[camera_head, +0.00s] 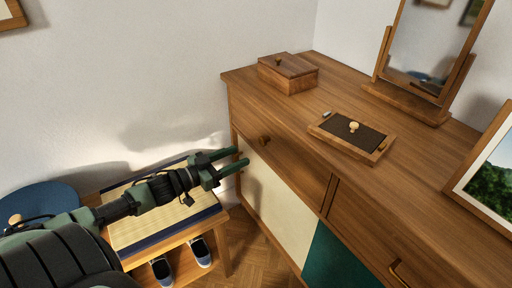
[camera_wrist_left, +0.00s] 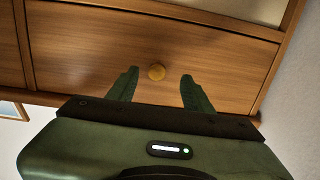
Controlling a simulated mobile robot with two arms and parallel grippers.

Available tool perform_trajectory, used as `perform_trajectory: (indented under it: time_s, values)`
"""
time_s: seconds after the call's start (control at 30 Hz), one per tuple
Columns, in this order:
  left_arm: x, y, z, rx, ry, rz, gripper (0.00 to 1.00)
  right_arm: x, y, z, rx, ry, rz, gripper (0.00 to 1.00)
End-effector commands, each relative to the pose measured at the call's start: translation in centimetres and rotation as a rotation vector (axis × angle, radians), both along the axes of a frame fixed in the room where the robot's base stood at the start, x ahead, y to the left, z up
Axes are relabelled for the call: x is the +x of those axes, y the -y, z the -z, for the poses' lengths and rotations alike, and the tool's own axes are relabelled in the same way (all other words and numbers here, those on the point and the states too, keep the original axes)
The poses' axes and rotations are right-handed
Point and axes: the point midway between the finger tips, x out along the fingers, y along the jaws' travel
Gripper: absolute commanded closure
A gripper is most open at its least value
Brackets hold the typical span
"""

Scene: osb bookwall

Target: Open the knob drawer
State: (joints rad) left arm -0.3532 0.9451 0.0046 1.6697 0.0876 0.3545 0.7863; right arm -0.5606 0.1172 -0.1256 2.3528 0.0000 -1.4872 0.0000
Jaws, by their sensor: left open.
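The knob drawer (camera_head: 286,153) is the left drawer at the top of the wooden dresser, and its front looks flush with the frame. Its round wooden knob (camera_head: 265,140) shows in the head view. My left gripper (camera_head: 243,158) is open and empty, to the left of the knob and a little lower in the picture. In the left wrist view the knob (camera_wrist_left: 156,72) appears between and just beyond the two spread fingertips, with no contact visible. My right gripper is in neither view.
On the dresser top stand a wooden box (camera_head: 288,72), a tray with a small knob (camera_head: 352,134), a mirror (camera_head: 429,55) and a framed picture (camera_head: 489,172). A second drawer (camera_head: 375,237) has a bar handle. A bench (camera_head: 158,218) with shoes underneath stands left of the dresser.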

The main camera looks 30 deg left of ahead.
Motion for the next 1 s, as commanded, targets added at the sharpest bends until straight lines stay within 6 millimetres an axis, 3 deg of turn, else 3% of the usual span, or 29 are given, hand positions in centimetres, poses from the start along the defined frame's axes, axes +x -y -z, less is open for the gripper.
perform_trajectory:
  time_s: [0.13, 0.4, 0.7, 1.0]
  values:
    - [0.3, -0.3, -1.6, -0.016, 0.040, 0.050, 0.49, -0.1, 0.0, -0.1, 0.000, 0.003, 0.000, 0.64]
    - [3.0, 0.9, -1.7, -0.018, 0.048, 0.054, 0.49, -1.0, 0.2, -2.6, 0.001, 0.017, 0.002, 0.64]
    - [6.4, 2.3, -1.7, -0.018, 0.044, 0.053, 0.49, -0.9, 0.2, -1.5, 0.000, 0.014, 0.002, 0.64]
    - [7.4, 2.7, -1.7, -0.018, 0.040, 0.051, 0.49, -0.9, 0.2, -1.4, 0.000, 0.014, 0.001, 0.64]
